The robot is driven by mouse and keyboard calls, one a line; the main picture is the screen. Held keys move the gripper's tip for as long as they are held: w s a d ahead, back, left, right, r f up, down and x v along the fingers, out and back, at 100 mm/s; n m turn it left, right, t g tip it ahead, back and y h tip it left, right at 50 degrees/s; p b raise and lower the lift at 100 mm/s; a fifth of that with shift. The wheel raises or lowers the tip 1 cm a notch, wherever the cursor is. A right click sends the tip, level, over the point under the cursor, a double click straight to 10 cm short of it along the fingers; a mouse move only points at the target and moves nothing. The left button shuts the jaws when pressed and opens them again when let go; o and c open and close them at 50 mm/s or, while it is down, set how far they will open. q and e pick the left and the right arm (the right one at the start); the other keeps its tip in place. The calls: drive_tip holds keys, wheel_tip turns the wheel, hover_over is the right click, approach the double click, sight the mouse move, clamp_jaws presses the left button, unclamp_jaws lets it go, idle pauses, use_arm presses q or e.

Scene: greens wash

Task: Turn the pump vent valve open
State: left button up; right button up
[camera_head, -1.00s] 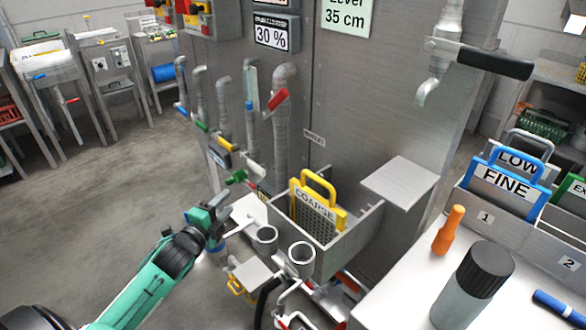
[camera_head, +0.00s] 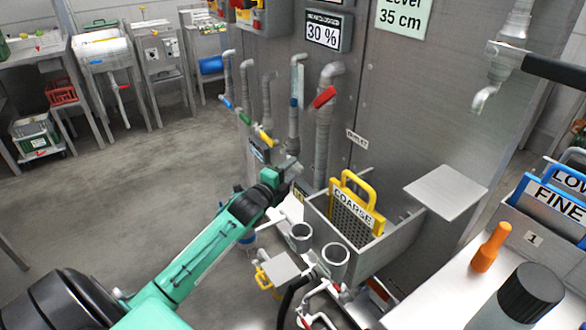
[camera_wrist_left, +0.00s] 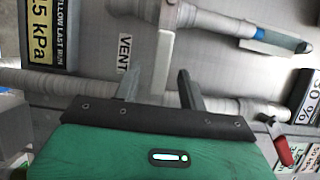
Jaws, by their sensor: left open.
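My left gripper (camera_head: 292,168) is open, up against the row of pipes on the grey wall in the head view. In the left wrist view its two fingers (camera_wrist_left: 160,80) reach toward a pale, flat valve handle (camera_wrist_left: 161,62) beside the VENT label (camera_wrist_left: 125,52). The handle's end lies between the fingers, nearer the left one in the picture; I cannot tell if they touch. A pipe (camera_wrist_left: 205,20) runs behind the handle. In the head view my gripper hides this handle. My right gripper is not in view.
A red handle (camera_head: 325,97) sits on the thick pipe near my gripper, and a yellow handle (camera_head: 265,136) is on a thinner pipe. The COARSE screen (camera_head: 352,210) stands in a grey box below right. A work table (camera_head: 440,300) is at the right.

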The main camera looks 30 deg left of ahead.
use_arm(q)
drive_tip(key=shift+w, duration=1.05)
drive_tip(key=shift+c, duration=0.4)
clamp_jaws()
drive_tip(key=shift+d+r, duration=0.1)
